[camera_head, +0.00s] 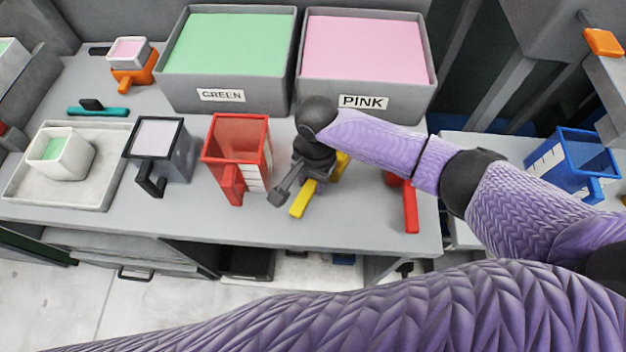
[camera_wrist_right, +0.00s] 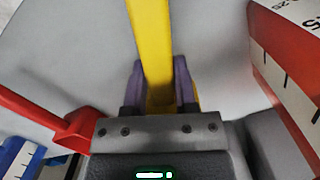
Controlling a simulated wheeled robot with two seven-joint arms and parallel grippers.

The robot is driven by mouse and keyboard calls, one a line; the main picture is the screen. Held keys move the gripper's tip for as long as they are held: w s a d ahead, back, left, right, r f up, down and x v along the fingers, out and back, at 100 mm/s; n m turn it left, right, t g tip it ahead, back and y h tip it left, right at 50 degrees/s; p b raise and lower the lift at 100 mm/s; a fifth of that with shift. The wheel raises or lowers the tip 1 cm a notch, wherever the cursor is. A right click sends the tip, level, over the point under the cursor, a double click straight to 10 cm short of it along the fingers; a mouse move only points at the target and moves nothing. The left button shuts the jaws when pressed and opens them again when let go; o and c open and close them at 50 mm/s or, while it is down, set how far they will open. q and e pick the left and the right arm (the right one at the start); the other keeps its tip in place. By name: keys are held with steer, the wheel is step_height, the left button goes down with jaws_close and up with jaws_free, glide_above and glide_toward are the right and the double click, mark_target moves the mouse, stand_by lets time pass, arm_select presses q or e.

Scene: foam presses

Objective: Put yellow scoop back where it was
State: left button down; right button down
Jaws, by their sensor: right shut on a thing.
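The yellow scoop (camera_head: 303,199) is on or just above the grey table (camera_head: 130,207), between the red measuring cup and a red-handled tool. My right gripper (camera_head: 296,180) is over it and hides its middle; another yellow part shows behind my wrist. In the right wrist view, the jaws of my right gripper (camera_wrist_right: 158,85) are shut on a long yellow bar of the scoop (camera_wrist_right: 150,40), one finger on each side. I cannot tell whether the scoop touches the table. My left gripper is not in view.
A red measuring cup (camera_head: 236,150) stands close left of my gripper. A red-handled tool (camera_head: 410,206) lies to the right, partly behind my arm. Bins labelled GREEN (camera_head: 227,97) and PINK (camera_head: 365,103) stand behind. A dark-framed cup (camera_head: 157,152) and a white tray (camera_head: 100,198) are left.

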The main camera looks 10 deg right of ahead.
steer(key=c, duration=0.9)
jaws_free()
steer(key=shift+f, duration=0.15)
steer(key=o, duration=0.5)
step_height(320, 180, up, 12)
steer(key=w+p, duration=0.1)
steer(key=p, duration=0.3)
steer(key=shift+d+r+p, duration=0.2)
steer(key=shift+d+p, duration=0.15)
steer(key=shift+d, duration=0.05)
